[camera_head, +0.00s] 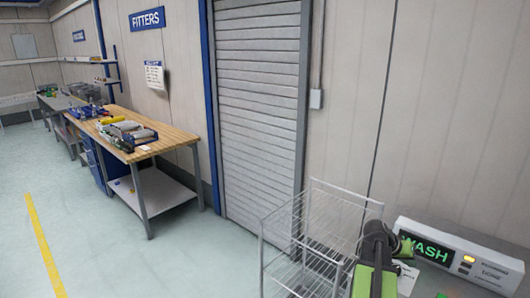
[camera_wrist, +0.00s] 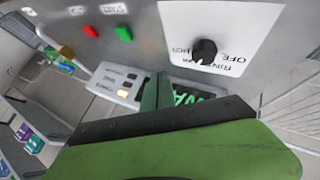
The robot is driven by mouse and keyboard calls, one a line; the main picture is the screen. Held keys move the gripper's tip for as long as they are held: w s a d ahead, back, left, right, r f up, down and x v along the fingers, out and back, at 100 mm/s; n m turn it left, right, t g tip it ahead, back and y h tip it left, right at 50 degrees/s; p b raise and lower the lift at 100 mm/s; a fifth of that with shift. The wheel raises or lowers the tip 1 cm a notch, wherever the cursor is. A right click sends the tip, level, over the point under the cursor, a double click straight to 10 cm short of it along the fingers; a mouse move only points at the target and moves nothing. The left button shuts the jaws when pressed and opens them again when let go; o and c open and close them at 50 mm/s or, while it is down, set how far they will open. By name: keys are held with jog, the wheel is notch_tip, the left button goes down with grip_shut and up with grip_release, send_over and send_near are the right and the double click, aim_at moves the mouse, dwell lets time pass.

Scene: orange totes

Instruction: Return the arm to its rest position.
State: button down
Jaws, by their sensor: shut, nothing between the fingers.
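My arm, green and black, rises at the bottom right of the head view, in front of a white box with a lit green WASH display (camera_head: 465,260). In the wrist view my gripper (camera_wrist: 157,92) shows as a green body with a black edge and a narrow green finger shape pointing up the picture. It is shut and holds nothing. Beyond it are the white box (camera_wrist: 118,88) and part of its green lettering, partly hidden by the finger. The fingertips are hard to make out in the head view.
A grey panel with a black knob (camera_wrist: 204,50), a red button (camera_wrist: 90,31) and a green button (camera_wrist: 124,33) is close in the wrist view. A wire rack (camera_head: 310,235) stands left of my arm.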

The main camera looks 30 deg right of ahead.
jog(key=w+a+f+n+t+y, duration=0.1)
jog(key=w+a+f+n+t, duration=0.15)
jog(key=w+a, duration=1.1)
jog(key=w+a+f+n+t+y, duration=0.15)
jog(key=w+a+n, duration=0.25)
jog(key=w+a, duration=0.9)
jog(key=s+a+f+n+y, duration=0.1)
jog(key=a+f+n+y, duration=0.15)
jog(key=a, duration=2.15)
jog(key=s+a+n+g+y, duration=0.1)
jog(key=s+a+n+y, duration=0.2)
jog(key=s+a, duration=0.3)
jog(key=a, duration=0.4)
jog(key=shift+a+f+y, duration=0.25)
jog(key=shift+f+y, duration=0.1)
jog(key=shift+y, duration=0.05)
jog(key=shift+d, duration=0.15)
